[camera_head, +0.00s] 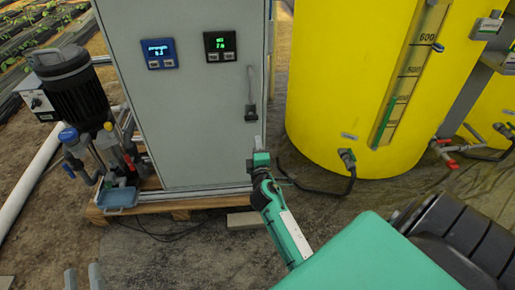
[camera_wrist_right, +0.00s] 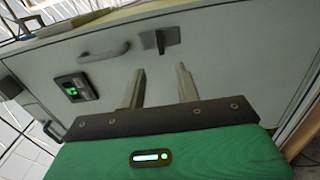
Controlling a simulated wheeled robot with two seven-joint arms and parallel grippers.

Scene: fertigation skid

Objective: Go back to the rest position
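My right gripper (camera_head: 258,145) is in front of the lower right part of the grey cabinet (camera_head: 190,130), below the door handle (camera_head: 251,90). The right wrist view shows its two fingers (camera_wrist_right: 160,85) spread apart with nothing between them. The cabinet door (camera_wrist_right: 230,55) fills the space ahead, with the handle (camera_wrist_right: 103,50) and a dark latch (camera_wrist_right: 160,39) beyond the fingertips.
A yellow tank (camera_head: 335,90) stands right of the cabinet, with a black hose (camera_head: 325,190) at its base. The cabinet rests on a wooden pallet (camera_head: 180,206).

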